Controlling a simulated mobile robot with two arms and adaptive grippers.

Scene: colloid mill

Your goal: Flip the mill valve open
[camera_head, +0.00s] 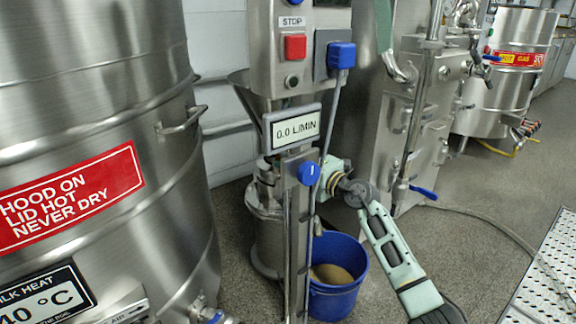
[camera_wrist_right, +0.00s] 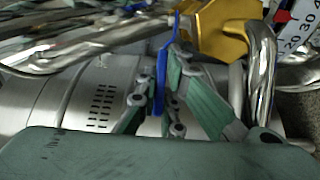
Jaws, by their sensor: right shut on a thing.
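The mill (camera_head: 268,180) stands in the middle of the head view, with a flow display (camera_head: 293,129) reading 0.0 L/MIN on its post. In the right wrist view, the valve shows as a gold body (camera_wrist_right: 222,28) with a flat blue lever (camera_wrist_right: 162,72). My right gripper (camera_wrist_right: 162,98) is shut on the blue lever, with one finger on each side of it. In the head view my right gripper (camera_head: 332,176) reaches in behind the post, beside a round blue knob (camera_head: 309,173). The post hides the fingertips and the lever there. My left gripper is out of view.
A blue bucket (camera_head: 345,290) with brown contents stands on the floor under my right arm. A large steel kettle (camera_head: 110,225) fills the left. A steel machine (camera_head: 400,130) stands behind my arm. A perforated platform (camera_head: 545,275) is at the right; a hose (camera_head: 490,222) crosses the floor.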

